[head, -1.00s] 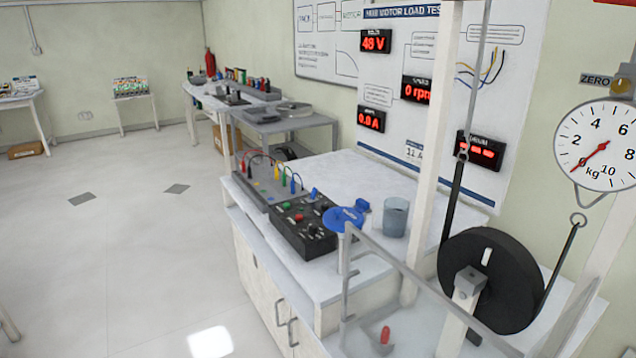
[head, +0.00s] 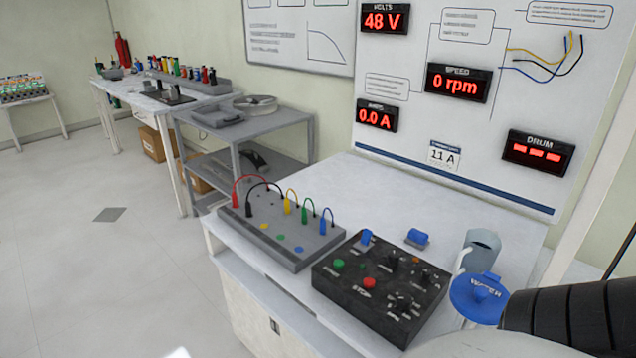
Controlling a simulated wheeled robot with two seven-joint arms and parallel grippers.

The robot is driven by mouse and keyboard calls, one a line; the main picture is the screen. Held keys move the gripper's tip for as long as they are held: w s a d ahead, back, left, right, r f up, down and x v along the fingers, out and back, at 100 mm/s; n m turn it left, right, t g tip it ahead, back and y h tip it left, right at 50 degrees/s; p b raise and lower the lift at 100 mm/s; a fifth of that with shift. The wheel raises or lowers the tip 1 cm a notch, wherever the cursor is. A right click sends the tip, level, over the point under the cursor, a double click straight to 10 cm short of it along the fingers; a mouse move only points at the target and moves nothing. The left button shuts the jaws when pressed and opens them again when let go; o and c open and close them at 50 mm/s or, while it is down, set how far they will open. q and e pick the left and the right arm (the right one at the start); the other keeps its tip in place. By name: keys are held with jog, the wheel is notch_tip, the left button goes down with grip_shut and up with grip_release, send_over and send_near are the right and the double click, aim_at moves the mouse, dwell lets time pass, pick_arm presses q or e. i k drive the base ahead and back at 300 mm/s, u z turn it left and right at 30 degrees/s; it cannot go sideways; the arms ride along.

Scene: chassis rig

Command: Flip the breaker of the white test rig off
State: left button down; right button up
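The white test rig is a white bench (head: 500,222) with a white display panel (head: 410,60) behind it. A black control box (head: 335,287) stands at the bench's front, with a green START button (head: 339,264), a red STOP button (head: 369,283) and dark knobs. A blue lever-like part (head: 366,238) stands at its back edge. A separate blue part (head: 417,237) sits behind the box. I cannot tell which part is the breaker. The displays read 48 V, 0.0 A and 0 rpm; the drum display shows dashes. Neither gripper is in view.
A grey terminal box (head: 290,240) with coloured leads stands left of the control box. A grey cup (head: 484,247) and a blue WATER disc (head: 480,296) are to the right. A black and white arm part, likely mine, covers the lower right corner. The floor at left is clear.

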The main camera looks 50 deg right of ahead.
aim_at(367, 236)
jog(key=i, duration=1.15)
jog(key=z, duration=3.65)
